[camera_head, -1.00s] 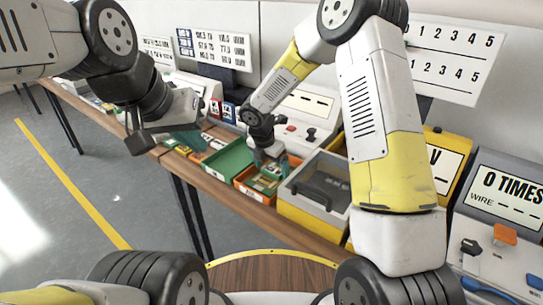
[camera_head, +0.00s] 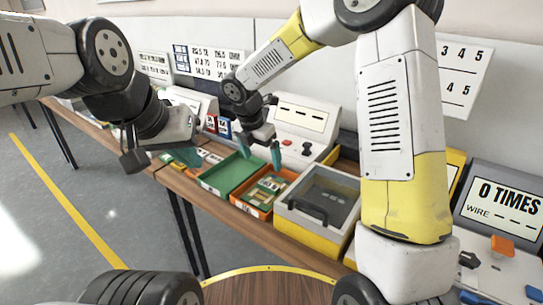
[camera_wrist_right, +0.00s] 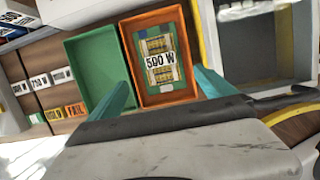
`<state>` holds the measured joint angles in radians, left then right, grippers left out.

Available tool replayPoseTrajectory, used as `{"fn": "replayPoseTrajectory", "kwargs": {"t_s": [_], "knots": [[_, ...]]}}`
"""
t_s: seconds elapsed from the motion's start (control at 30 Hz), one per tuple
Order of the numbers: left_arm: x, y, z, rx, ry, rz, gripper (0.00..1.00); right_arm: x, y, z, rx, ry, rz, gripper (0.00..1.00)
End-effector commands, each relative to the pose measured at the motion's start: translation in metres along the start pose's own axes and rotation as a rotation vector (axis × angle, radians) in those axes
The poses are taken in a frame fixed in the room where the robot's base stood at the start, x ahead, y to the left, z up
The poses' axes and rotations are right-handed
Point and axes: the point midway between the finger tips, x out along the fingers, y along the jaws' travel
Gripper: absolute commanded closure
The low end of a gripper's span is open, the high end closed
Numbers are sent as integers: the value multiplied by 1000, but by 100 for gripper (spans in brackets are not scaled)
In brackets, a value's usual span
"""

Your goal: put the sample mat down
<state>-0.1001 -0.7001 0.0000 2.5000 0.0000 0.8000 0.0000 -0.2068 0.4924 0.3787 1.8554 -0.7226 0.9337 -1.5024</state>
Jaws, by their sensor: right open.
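The sample mat (camera_wrist_right: 169,75), a green card with a yellow mesh and a "500 W" label, lies in the orange tray (camera_wrist_right: 126,43). In the head view the mat (camera_head: 262,193) shows small inside the orange tray (camera_head: 246,208). My right gripper (camera_head: 260,150) is open and empty, raised above the trays. Its teal fingers are spread apart in the right wrist view (camera_wrist_right: 165,88), with the mat lying beyond them. My left gripper (camera_head: 188,156) hangs over the left part of the bench; its finger gap is not clear.
An empty green tray (camera_head: 232,173) stands left of the orange one. A grey and yellow box (camera_head: 285,221) with a handled recess stands to the right. Display devices (camera_head: 305,116) stand behind.

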Motion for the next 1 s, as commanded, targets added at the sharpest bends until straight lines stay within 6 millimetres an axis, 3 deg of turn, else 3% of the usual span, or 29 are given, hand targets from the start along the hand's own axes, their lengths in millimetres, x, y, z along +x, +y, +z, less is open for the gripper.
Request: {"fn": "replayPoseTrajectory", "kwargs": {"t_s": [0.17,0.33,0.5,0.7,0.83,1.0], "knots": [[0,0,0,0,0,0,100,-36,-36,14,253,-9,20,6],[0,0,0,0,0,0,100,-88,-105,22,775,14,75,6],[0,0,0,0,0,0,100,-129,-173,12,1335,96,149,6],[0,0,0,0,0,0,100,-159,-235,-17,1957,288,237,6],[0,0,0,0,0,0,100,-168,-258,-34,2244,431,267,6],[0,0,0,0,0,0,100,-172,-269,-46,2428,545,275,6]]}}
